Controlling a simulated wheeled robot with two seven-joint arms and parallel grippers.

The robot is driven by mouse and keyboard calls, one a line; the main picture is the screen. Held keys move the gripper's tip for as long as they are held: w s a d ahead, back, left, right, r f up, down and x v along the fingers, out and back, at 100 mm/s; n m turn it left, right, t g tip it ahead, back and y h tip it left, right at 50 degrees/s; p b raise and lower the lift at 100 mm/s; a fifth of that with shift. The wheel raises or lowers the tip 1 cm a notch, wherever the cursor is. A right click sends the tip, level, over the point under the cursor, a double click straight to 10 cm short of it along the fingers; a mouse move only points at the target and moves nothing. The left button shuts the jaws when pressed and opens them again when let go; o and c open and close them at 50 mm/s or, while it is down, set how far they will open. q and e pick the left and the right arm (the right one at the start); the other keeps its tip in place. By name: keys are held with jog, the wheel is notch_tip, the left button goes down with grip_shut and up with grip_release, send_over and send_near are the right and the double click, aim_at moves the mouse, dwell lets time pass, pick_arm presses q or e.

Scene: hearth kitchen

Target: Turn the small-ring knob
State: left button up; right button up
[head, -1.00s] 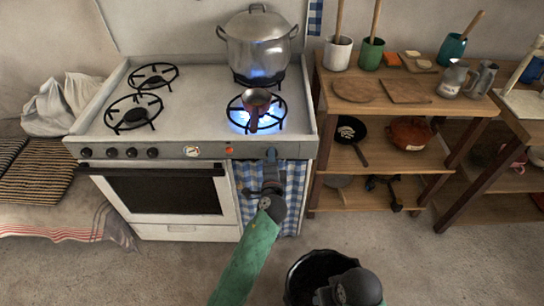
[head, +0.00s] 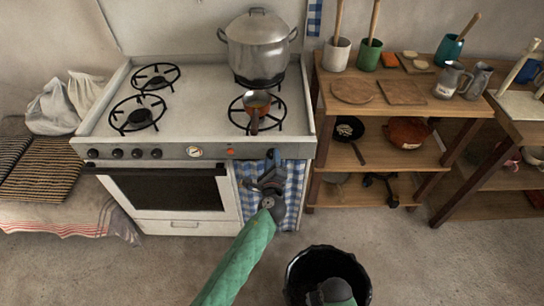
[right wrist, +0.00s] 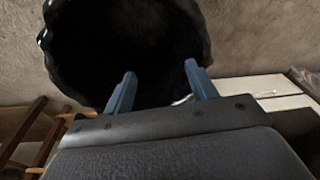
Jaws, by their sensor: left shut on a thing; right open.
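The white stove (head: 180,120) stands at the left of the head view. Its front panel carries several dark knobs (head: 117,153) at the left, a round dial (head: 194,152) and a small red-orange mark (head: 229,152). My left gripper (head: 270,156) is at the panel's right end, shut on a knob that its fingers mostly hide. A large lidded pot (head: 257,48) stands on the back right burner. No flame shows under either. My right gripper (right wrist: 160,85) is open and empty.
A black bin (head: 297,262) stands on the floor near my right arm, and its opening (right wrist: 130,45) fills much of the right wrist view. A checked towel (head: 293,195) hangs below the panel. Wooden shelves (head: 330,95) stand right of the stove.

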pick_arm(q)
jog(key=shift+f+m+p, duration=0.15)
jog(key=shift+m+p, duration=0.4)
jog(key=shift+m, duration=0.55)
pick_arm(e)
notch_tip(320, 180, down, 6)
jog(key=s, duration=0.1)
jog(key=shift+d, duration=0.35)
pick_arm(q)
jog(key=o, duration=1)
jog(key=s+b, duration=0.2)
jog(key=s, duration=0.5)
jog(key=shift+s, duration=0.4)
pick_arm(e)
notch_tip(320, 180, up, 9)
jog(key=w, duration=0.1)
jog(key=shift+w+a, duration=0.15)
jog(key=shift+a, duration=0.3)
jog(key=shift+w+r, duration=0.1)
jog(key=shift+r, duration=0.05)
